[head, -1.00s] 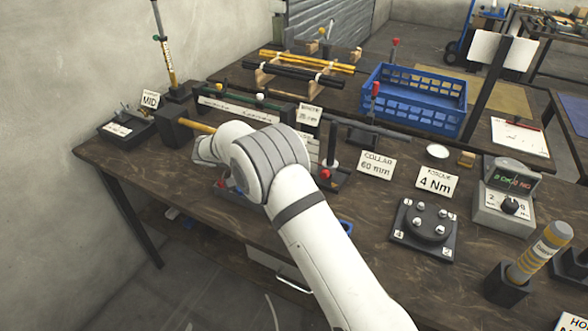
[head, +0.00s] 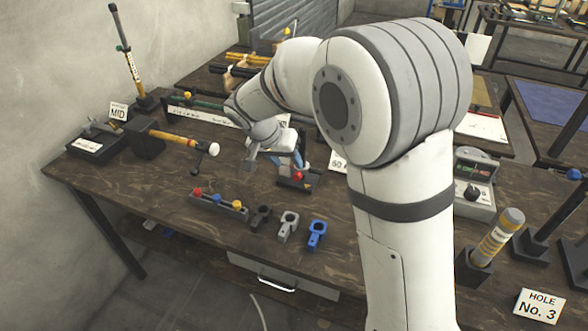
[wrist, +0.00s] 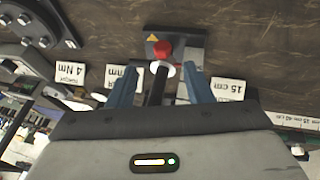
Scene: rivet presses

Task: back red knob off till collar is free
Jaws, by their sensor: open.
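The red knob (head: 298,176) sits low on a small dark stand (head: 310,185) in the middle of the bench. In the wrist view the knob (wrist: 162,50) shows beside a dark upright post (wrist: 157,88) with a pale ring (wrist: 168,69) around it. I cannot tell whether this ring is the collar. My gripper (wrist: 160,74) is open, its two blue fingers on either side of the post and short of the knob. In the head view my gripper (head: 290,164) is at the stand, partly hiding it. No contact with the knob is visible.
A mallet-like tool (head: 180,140) reaches out at left. My arm hides much of the bench's right middle.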

